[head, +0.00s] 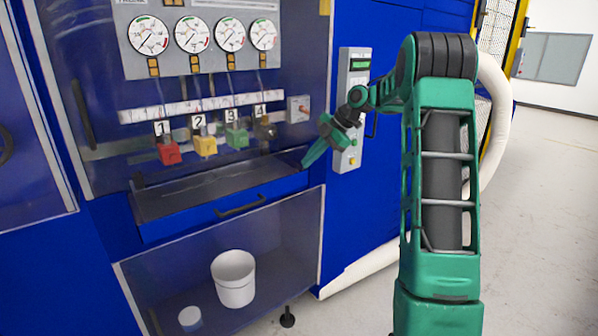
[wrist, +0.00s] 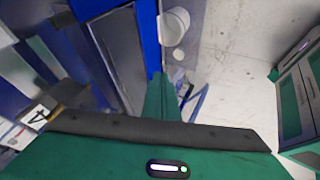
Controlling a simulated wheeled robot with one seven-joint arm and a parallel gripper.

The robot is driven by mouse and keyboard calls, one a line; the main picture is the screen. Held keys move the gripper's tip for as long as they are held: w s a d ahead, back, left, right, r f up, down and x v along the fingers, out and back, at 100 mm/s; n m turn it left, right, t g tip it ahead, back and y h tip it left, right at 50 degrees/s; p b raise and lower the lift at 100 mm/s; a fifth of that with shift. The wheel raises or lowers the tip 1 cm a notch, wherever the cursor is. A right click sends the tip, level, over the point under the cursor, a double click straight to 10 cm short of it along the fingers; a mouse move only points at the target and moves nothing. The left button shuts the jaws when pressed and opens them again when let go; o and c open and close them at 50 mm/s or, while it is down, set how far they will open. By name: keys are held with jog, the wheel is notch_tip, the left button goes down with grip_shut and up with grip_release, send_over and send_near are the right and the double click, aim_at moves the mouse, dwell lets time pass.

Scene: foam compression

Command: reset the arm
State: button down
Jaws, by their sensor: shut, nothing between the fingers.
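My gripper (head: 307,163) is at the end of my green arm, in front of the blue machine (head: 372,218). It points down and to the left, near the right end of the machine's shelf-like drawer (head: 225,186). It looks empty; I cannot tell whether it touches the drawer's corner. In the wrist view its green fingers (wrist: 162,97) lie close together, shut, with nothing seen between them.
A control panel (head: 354,85) with buttons is just behind my gripper. Red, yellow and green numbered blocks (head: 205,147) hang left of it, under several gauges (head: 193,35). A white bucket (head: 233,279) stands below the drawer. Open floor (head: 540,220) lies to the right.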

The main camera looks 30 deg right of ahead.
jog(key=shift+v, duration=1.35)
jog(key=shift+s+a, duration=0.1)
jog(key=s+a+f+m+g+h, duration=0.1)
jog(key=s+a+f+m, duration=0.1)
jog(key=s+m, duration=0.6)
jog(key=s+a+f+m+g+h, duration=0.2)
jog(key=s+m, duration=0.6)
jog(key=s, duration=1.4)
jog(key=s+a+f+m+g+h, duration=0.2)
jog(key=s+a+m, duration=0.3)
jog(key=s, duration=1)
jog(key=f+m, duration=0.1)
jog(key=m, duration=0.2)
jog(key=shift+a+f+m, duration=0.3)
jog(key=shift+a+f, duration=0.1)
